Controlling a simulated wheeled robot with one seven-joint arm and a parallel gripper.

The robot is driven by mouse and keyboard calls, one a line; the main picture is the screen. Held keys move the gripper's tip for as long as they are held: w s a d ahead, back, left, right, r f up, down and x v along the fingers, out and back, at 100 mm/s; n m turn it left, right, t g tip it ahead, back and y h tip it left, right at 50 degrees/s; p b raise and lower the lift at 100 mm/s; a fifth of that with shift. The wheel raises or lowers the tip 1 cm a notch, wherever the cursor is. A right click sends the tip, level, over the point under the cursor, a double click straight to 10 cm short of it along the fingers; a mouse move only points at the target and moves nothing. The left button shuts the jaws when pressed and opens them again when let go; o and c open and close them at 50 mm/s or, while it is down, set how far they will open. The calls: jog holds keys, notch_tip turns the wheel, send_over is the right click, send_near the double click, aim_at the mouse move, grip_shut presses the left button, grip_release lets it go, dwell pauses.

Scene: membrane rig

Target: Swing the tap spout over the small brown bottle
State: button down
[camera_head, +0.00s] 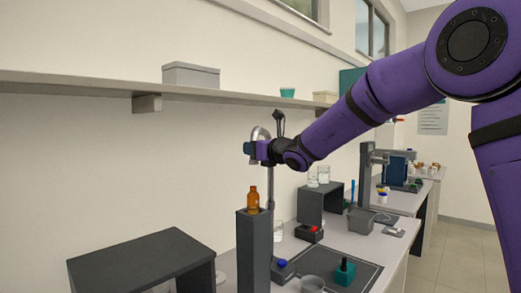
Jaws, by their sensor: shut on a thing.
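The small brown bottle (253,198) stands upright on top of a tall dark grey block (252,250) at the front of the bench. The tap is a grey metal post (270,193) just behind and to the right of the bottle, with a curved spout (260,132) at its top. My gripper (252,149) is shut on the spout, above the bottle. The spout's end is hidden by my gripper, so I cannot tell whether it is exactly over the bottle.
A dark low stand (140,258) is at the front left. A dark grey riser (318,203) with glass beakers (318,176) is behind the tap. A green-blue block (345,271) and a grey bowl (312,284) are at the front. A wall shelf (80,84) runs above.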

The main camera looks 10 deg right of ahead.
jog(key=shift+a+r, duration=0.3)
jog(key=c, duration=0.9)
grip_release()
jog(key=shift+f, duration=0.1)
jog(key=shift+d, duration=0.1)
jog(key=shift+s+d, duration=0.15)
jog(key=shift+s, duration=0.05)
jog(key=v, duration=1)
jog(key=shift+s, duration=0.1)
